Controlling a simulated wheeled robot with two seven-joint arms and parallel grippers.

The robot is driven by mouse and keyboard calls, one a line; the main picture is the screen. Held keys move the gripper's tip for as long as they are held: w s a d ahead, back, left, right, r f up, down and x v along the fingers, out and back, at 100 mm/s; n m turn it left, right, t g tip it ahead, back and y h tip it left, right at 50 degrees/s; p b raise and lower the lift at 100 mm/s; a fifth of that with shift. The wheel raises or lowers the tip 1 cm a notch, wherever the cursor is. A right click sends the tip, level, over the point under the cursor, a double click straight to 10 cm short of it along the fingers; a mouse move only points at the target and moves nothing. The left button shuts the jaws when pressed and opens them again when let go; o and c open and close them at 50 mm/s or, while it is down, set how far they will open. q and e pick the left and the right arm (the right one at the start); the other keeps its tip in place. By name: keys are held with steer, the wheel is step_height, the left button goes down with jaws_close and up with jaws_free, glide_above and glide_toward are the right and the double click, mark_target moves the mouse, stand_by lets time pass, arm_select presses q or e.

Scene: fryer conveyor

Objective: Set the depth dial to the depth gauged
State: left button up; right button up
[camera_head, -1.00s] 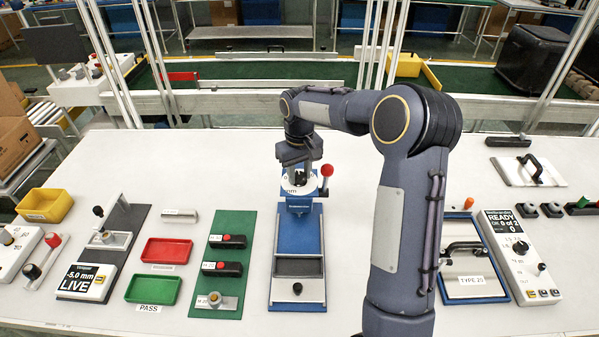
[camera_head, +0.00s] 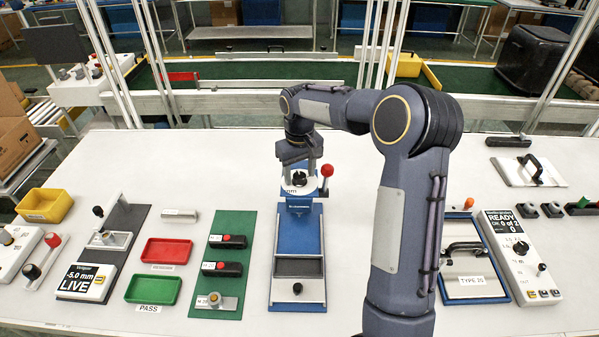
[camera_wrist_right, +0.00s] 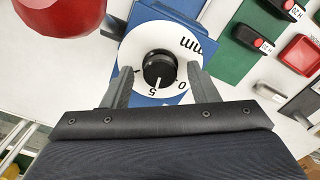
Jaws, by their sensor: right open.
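The depth dial (camera_head: 302,184) is a white disc marked in mm with a black knob, at the back end of a blue fixture (camera_head: 298,226). My right gripper (camera_head: 299,177) is over it, pointing down. In the right wrist view the gripper (camera_wrist_right: 159,84) is open, one finger on each side of the black knob (camera_wrist_right: 159,68), with gaps between. The knob's white line points near the 5 on the disc (camera_wrist_right: 143,50). The gauge display (camera_head: 88,281) at the left reads -5.0 mm LIVE. My left gripper is out of view.
A red ball-topped lever (camera_head: 327,170) stands right beside the dial. Green (camera_head: 154,290) and red (camera_head: 167,251) trays and a green board (camera_head: 228,296) lie left of the fixture. A control box (camera_head: 510,231) showing READY stands at the right.

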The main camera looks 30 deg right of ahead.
mark_target(300, 175)
step_height(300, 175, up, 6)
steer(key=shift+r+b, duration=0.25)
steer(key=shift+b, duration=0.25)
steer(key=shift+r, duration=0.45)
steer(key=s+a+r+t+y, duration=0.1)
steer(key=s+a+r+t, duration=0.15)
steer(key=s, duration=0.55)
steer(key=s+a+r+t+y, duration=0.1)
steer(key=s+a+r, duration=0.15)
steer(key=s, duration=0.55)
steer(key=s+a+f+t+y+b, duration=0.1)
steer(key=s+a+f, duration=0.2)
steer(key=s, duration=0.3)
steer(key=s+a+f+m+t+b, duration=0.1)
steer(key=s+a+f, duration=0.3)
steer(key=s+f, duration=0.2)
steer(key=shift+s+f+m+y, duration=0.15)
steer(key=shift+s+m+y, duration=0.2)
steer(key=shift+s, duration=0.2)
